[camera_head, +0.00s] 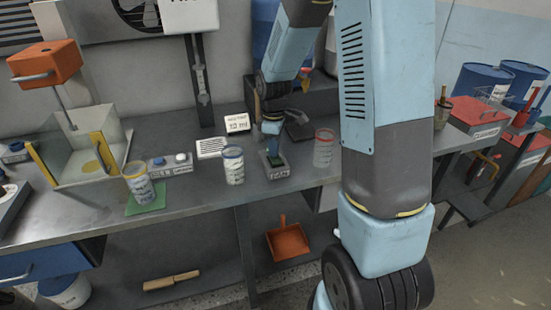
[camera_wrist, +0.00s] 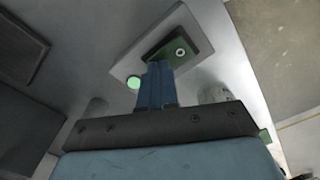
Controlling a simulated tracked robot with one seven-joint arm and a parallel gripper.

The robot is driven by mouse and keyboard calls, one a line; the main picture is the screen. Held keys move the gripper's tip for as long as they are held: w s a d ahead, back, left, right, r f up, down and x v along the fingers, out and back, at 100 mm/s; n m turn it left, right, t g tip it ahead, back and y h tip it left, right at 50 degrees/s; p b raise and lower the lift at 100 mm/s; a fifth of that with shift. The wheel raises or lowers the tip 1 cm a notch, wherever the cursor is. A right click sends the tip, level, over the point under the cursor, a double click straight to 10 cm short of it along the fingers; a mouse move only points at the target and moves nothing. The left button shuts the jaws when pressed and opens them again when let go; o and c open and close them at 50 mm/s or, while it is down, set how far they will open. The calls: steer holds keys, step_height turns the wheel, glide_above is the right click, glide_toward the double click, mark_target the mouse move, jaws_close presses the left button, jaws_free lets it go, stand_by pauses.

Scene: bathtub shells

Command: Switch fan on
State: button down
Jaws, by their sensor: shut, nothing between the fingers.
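A small grey switch box (camera_head: 279,172) stands on the bench, with a dark green switch on top. In the wrist view the box (camera_wrist: 125,68) carries a green switch (camera_wrist: 182,50) with a round white mark and a bright green round lamp (camera_wrist: 133,82). My gripper (camera_head: 272,153) points down just above the box. In the wrist view its blue fingers (camera_wrist: 158,72) are together and empty. Their tips overlap the near end of the switch; I cannot tell whether they touch it. A dark fan (camera_head: 137,12) sits in the wall at upper left, partly cut off.
A red-rimmed glass (camera_head: 324,148) stands right of the box and a blue-rimmed glass (camera_head: 232,166) left of it. A two-button box (camera_head: 170,165) and a jar on a green mat (camera_head: 146,204) are farther left. A label card (camera_head: 237,123) stands behind.

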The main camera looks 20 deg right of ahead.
steer(key=shift+r, duration=3.5)
steer(key=s+r+m+t, duration=0.2)
steer(key=s+r+m, duration=0.4)
steer(key=s, duration=0.6)
steer(key=s+d+r+m+t, duration=0.1)
steer(key=s+r+m+t, duration=0.2)
steer(key=s+r+m, duration=0.3)
steer(key=shift+s+d+r+t, duration=0.3)
steer(key=shift+s+r, duration=1.95)
steer(key=shift+s, duration=1)
